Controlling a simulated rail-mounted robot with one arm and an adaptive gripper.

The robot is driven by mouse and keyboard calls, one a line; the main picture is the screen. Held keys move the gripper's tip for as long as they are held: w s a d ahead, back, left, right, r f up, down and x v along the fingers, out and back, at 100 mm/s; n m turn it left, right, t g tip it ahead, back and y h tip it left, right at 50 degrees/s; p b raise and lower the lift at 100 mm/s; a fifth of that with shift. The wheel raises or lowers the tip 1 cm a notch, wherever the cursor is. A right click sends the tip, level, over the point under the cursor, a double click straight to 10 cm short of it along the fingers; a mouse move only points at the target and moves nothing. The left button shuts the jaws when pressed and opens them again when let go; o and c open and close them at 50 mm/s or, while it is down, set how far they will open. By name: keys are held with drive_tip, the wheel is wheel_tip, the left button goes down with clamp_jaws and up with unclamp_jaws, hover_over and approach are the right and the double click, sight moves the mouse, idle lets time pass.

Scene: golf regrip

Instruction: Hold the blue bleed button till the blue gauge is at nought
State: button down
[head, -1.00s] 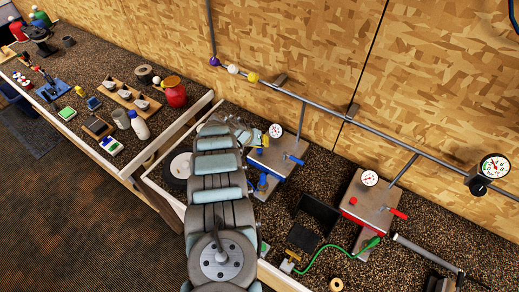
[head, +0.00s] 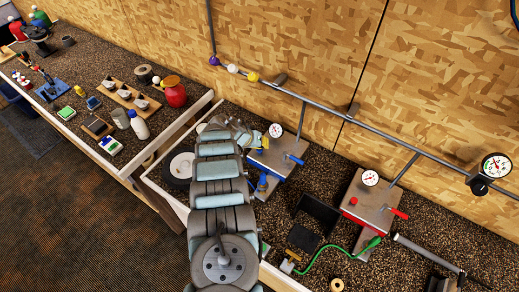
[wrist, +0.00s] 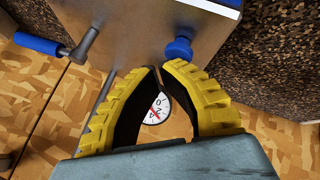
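The blue bleed button (wrist: 179,49) stands on a grey metal box (wrist: 130,25) in the wrist view. My gripper (wrist: 161,67) has its yellow fingers drawn together at the tips, with nothing seen between them. The right fingertip is right by the button; I cannot tell whether it touches or presses it. The blue station's white gauge (wrist: 157,110) shows between the fingers, partly hidden. In the head view this gauge (head: 276,130) is too small to read. A blue-handled lever (head: 295,159) is on the box's right.
A red station (head: 370,205) with its own gauge (head: 370,178) stands to the right. A grey pipe (head: 330,111) runs along the wall behind. A black holder (head: 316,215) and a green hose (head: 325,250) lie in front.

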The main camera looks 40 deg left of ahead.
drive_tip(key=shift+f, duration=0.4)
idle(0.3)
drive_tip(key=shift+r, duration=0.1)
idle(1.7)
drive_tip(key=shift+r+p, duration=0.8)
drive_tip(key=shift+r, duration=0.1)
wheel_tip(320, 180, up, 5)
drive_tip(key=p, duration=0.5)
idle(0.4)
